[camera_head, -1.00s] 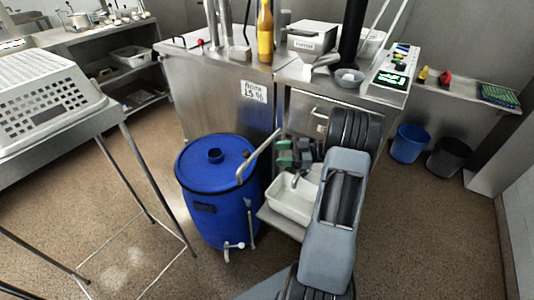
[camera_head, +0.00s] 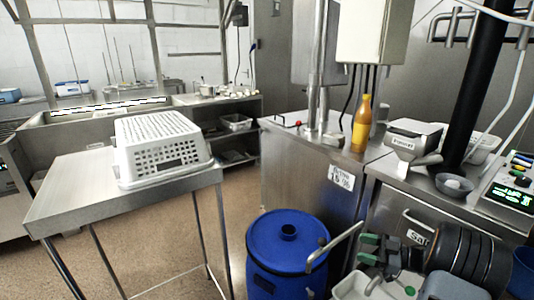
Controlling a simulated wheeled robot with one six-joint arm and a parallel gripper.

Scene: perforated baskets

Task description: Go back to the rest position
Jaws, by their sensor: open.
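My gripper (camera_head: 367,248) is at the lower right, folded close to my dark arm. Its two green-tipped fingers are apart and nothing shows between them. It is above a white basin (camera_head: 350,288) and just right of the metal lever at the blue barrel (camera_head: 270,243). A white perforated basket (camera_head: 160,140) sits upside down on a steel table (camera_head: 75,190) at the left, well away from my gripper.
A steel cabinet (camera_head: 300,180) stands behind the barrel, with an orange bottle (camera_head: 362,125) on top. A counter at the right holds a grey bowl (camera_head: 454,184) and a control box with a green display (camera_head: 512,195). Brown floor shows between table and barrel.

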